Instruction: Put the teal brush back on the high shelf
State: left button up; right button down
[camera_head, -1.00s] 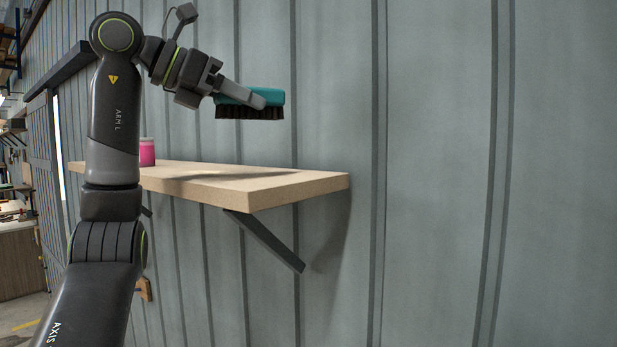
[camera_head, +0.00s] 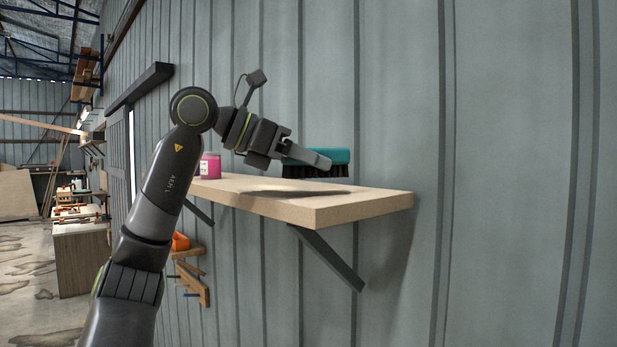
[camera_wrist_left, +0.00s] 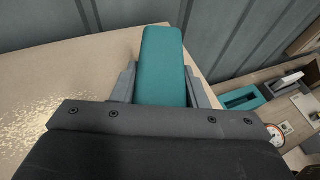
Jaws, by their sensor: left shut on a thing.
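The teal brush (camera_head: 335,156) has dark bristles facing down. My left gripper (camera_head: 322,161) is shut on it and holds it level, a small gap above the wooden high shelf (camera_head: 365,204). A dark shadow lies on the shelf top below the brush. In the left wrist view the teal back of the brush (camera_wrist_left: 163,65) sits between the two fingers (camera_wrist_left: 160,85), with the pale shelf top (camera_wrist_left: 60,75) beneath and to the left. My right gripper is not in view.
A pink jar (camera_head: 210,166) stands on the shelf, left of the brush. The shelf's right end is clear. A corrugated wall (camera_head: 500,150) is behind it. A dark bracket (camera_head: 328,258) supports the shelf. A workbench (camera_head: 80,250) stands far left.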

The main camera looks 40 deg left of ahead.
aim_at(307, 177)
pick_arm(q)
jog(key=shift+s+a+f, duration=0.1)
jog(key=shift+a+f, duration=0.05)
jog(key=shift+f, duration=1.3)
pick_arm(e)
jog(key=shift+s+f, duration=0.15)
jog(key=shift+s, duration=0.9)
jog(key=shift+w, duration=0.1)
pick_arm(q)
jog(key=shift+f, duration=0.15)
jog(key=o, duration=1.2)
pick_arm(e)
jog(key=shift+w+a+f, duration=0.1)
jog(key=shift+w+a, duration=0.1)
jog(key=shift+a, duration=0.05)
